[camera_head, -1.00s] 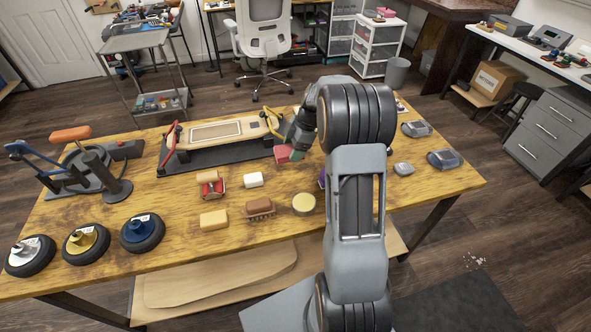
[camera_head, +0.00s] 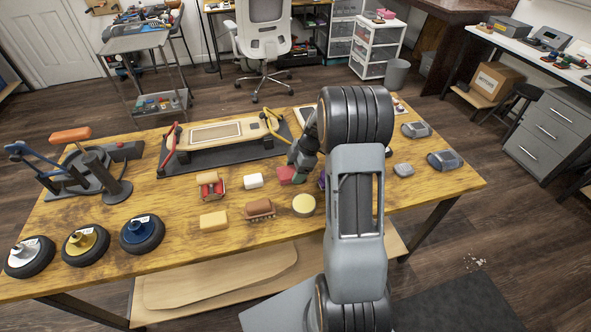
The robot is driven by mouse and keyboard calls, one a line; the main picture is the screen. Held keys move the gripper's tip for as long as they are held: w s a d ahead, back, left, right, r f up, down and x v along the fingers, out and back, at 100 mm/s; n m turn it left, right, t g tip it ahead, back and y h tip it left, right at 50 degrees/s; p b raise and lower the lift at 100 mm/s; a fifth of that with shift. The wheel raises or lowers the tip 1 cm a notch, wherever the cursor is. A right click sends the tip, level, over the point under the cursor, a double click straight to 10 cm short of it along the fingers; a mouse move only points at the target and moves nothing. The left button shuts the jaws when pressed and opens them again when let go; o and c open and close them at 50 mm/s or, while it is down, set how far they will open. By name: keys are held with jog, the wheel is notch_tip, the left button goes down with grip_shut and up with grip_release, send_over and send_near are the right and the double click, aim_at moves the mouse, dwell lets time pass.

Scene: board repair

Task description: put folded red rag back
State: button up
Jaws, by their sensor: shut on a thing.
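The folded red rag (camera_head: 287,175) is at the jaws of my gripper (camera_head: 296,172), just above or on the wooden table, right of a small white block. My gripper is shut on the rag. I cannot tell whether the rag touches the tabletop. My own arm covers the table to the right of it.
Around the rag are a white block (camera_head: 253,181), a brown brush (camera_head: 259,208), a round yellow tin (camera_head: 303,204) and a red-and-tan item (camera_head: 209,185). A skateboard deck (camera_head: 218,133) lies clamped on a dark mat (camera_head: 243,151) behind. Something purple is partly hidden by my arm.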

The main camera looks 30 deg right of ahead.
jog(key=o, duration=0.9)
jog(key=w+v, duration=0.1)
jog(key=v, duration=1)
jog(key=s+a+r+m+t+h, duration=0.1)
jog(key=s+a+r+m+h, duration=0.1)
jog(key=s+a+m, duration=0.5)
jog(key=s+a+r+m+t+h, duration=0.1)
jog(key=s+a+r+m+h, duration=0.1)
jog(key=s+a+m, duration=0.6)
jog(key=shift+s+r+m, duration=0.15)
jog(key=shift+s+m, duration=0.35)
jog(key=shift+s, duration=1.25)
jog(key=shift+a, duration=0.1)
